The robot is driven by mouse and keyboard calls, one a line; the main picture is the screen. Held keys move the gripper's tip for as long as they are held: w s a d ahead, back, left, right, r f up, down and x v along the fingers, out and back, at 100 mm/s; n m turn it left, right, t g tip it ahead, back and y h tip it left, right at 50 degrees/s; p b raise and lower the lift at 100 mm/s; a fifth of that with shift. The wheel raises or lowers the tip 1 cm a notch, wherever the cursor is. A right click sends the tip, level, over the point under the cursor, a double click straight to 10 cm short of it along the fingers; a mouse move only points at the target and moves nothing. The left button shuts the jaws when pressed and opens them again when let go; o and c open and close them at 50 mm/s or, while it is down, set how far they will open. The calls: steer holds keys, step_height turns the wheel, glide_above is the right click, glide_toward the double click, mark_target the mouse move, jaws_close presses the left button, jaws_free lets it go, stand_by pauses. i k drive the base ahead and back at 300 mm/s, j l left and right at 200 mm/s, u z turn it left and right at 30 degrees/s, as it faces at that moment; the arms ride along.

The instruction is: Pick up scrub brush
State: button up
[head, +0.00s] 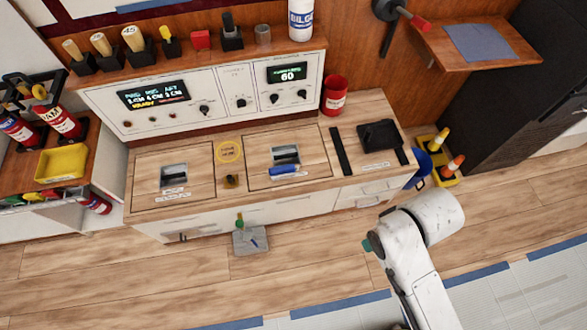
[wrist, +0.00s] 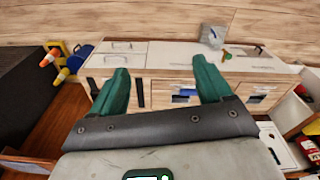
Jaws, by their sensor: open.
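No object is clearly recognisable as a scrub brush. A small blue item (head: 288,170) lies at the front edge of the right hatch on the wooden counter and may be it; a blue patch (wrist: 187,92) shows there in the wrist view. A small dark and yellowish item (head: 231,181) stands between the two hatches. My gripper (wrist: 159,63) is open, its two green fingers apart with nothing between them. In the head view only a bit of green shows beside my white arm, in front of and right of the counter.
The counter (head: 150,200) carries a black tray-like item (head: 380,136) and a red can (head: 334,95). A shelf behind holds wooden plugs and a Bilge bottle (head: 301,20). A grey plate (head: 250,241) lies on the floor. Yellow-and-orange cones (head: 453,167) stand right. Floor in front is mostly clear.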

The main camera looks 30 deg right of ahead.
mark_target(276, 172)
steer(key=k, duration=0.1)
steer(key=i+l+u, duration=0.15)
steer(key=i+u, duration=0.25)
steer(key=i+l+u, duration=0.75)
steer(key=j, duration=0.1)
